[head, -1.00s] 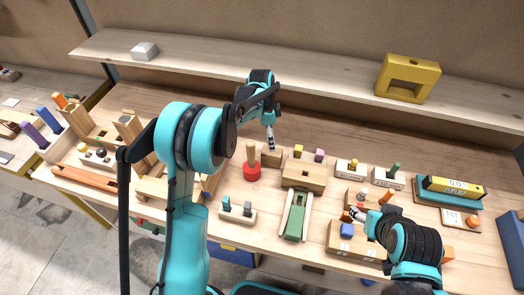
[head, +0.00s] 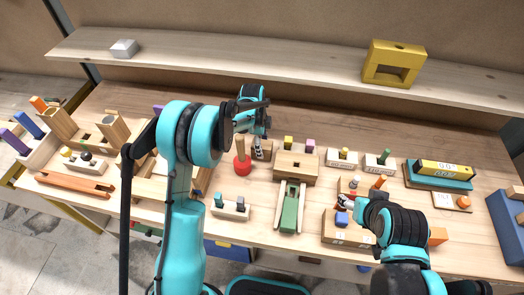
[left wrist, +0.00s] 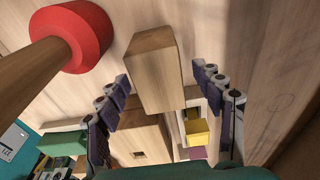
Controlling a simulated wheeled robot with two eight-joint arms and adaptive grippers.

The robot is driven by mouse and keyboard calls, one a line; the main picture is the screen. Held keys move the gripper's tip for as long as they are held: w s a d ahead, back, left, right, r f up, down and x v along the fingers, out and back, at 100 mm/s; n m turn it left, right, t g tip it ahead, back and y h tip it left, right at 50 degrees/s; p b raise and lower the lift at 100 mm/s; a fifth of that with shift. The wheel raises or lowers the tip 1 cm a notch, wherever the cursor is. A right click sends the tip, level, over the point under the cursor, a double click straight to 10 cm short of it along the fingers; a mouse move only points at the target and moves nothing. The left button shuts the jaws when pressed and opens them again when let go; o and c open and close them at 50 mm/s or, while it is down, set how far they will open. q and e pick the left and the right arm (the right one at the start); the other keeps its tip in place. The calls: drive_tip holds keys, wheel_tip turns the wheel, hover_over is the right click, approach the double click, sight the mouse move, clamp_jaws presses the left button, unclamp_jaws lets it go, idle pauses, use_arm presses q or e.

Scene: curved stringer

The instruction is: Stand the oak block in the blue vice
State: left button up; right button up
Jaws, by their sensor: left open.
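The oak block (left wrist: 155,75) stands out between the spread fingers of my left gripper (left wrist: 170,108) in the left wrist view. Gaps show on both sides of it. In the head view my left gripper (head: 259,147) points down at this block (head: 264,155), just right of the red-based wooden peg, and partly hides it. The left fingers are open. A dark blue body (head: 503,228) at the right edge is cut off by the frame; I cannot tell if it is the vice. My right gripper (head: 345,202) is small, near a blue cube; its fingers are unclear.
The red-based peg (head: 242,163) stands close left of my left gripper. A wooden block with a slot (head: 297,166) and a green-channelled piece (head: 290,208) lie to the right. Several small peg blocks fill the bench. A shelf (head: 250,58) with a yellow frame (head: 394,64) runs behind.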

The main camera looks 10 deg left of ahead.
use_arm(q)
drive_tip(key=shift+r, duration=0.1)
drive_tip(key=c, duration=1.5)
